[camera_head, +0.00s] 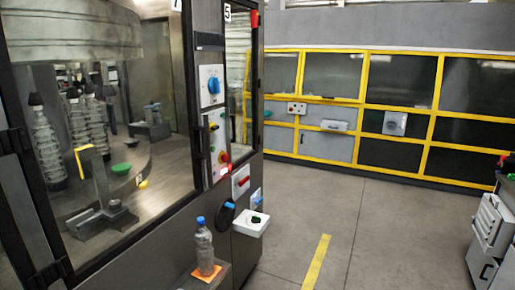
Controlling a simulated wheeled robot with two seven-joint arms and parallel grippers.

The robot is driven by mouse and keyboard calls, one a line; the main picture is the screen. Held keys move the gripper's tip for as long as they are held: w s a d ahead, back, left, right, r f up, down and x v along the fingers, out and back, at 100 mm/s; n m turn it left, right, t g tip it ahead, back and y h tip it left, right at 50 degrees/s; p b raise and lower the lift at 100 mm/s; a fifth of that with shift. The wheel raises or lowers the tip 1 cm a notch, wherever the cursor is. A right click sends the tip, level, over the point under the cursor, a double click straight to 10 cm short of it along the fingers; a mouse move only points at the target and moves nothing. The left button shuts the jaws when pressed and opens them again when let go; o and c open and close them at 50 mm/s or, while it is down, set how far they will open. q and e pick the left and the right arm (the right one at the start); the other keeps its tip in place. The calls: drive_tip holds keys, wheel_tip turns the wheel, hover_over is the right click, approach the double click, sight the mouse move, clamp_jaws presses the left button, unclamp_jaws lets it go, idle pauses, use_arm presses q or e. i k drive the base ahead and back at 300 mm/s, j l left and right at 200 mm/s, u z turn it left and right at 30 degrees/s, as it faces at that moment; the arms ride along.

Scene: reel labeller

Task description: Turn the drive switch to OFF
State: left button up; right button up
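The machine's front post carries several controls, and I cannot read which is labelled as the drive switch. A blue rotary switch (213,85) sits on a pale plate high on the post. Below it is a light control panel (217,140) with small knobs and buttons, including a red one near its bottom. A red switch on a white plate (241,181) is lower down. A black disc with a blue handle (228,206) and a white box with a dark round knob (256,219) are lower still. The switch positions are too small to read. Neither of my grippers is in view.
A clear bottle (203,247) stands on an orange mat (206,273) on a low ledge beside the machine. Glass doors (130,190) cover the machine's left. A yellow-framed enclosure (345,110) lines the back. A pale cabinet (487,240) stands at right. The floor between is clear.

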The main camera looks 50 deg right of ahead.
sight(214, 127)
drive_tip(key=z, duration=1.35)
